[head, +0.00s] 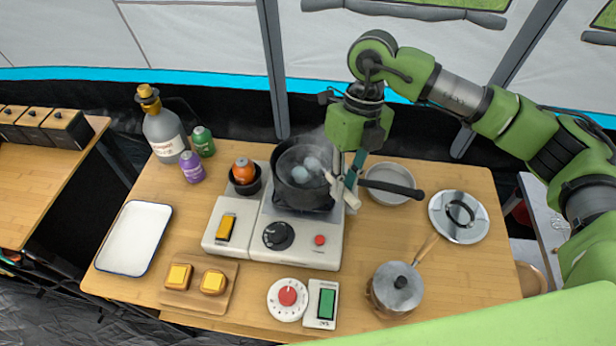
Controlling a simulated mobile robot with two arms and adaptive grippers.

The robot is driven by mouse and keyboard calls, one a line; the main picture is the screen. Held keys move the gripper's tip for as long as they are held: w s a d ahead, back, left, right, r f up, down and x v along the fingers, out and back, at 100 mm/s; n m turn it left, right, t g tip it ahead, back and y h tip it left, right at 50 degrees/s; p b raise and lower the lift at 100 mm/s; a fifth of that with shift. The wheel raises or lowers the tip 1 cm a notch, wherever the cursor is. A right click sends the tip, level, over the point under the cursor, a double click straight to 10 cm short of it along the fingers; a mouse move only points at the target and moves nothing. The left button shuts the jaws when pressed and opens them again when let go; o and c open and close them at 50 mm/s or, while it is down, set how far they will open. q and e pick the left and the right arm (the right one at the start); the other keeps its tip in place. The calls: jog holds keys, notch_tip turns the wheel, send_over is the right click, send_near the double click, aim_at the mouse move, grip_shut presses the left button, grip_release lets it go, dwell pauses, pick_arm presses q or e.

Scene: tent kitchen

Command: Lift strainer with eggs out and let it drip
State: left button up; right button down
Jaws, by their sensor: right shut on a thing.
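A dark pot (283,192) stands on the stove at the centre, its black handle (400,188) pointing right. Pale bluish eggs (300,174) show inside it under light steam. I cannot tell whether the strainer is raised off the pot's bottom. My left gripper is not in view.
A shallow grey bowl (388,173) sits right of the pot, near its handle. A timer (288,299) is in front.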

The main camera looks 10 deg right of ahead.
jog(key=s+a+p+v, duration=0.1)
jog(key=s+p+v, duration=0.1)
jog(key=p+v, duration=0.4)
jog(key=v, duration=0.6)
jog(key=shift+s+a+r, duration=0.25)
jog(key=shift+s+a, duration=0.05)
jog(key=shift+f, duration=0.1)
dwell(0.3)
jog(key=shift+f+b, duration=0.45)
jog(key=shift+b, duration=0.25)
jog(key=shift+r, duration=0.1)
dwell(1.7)
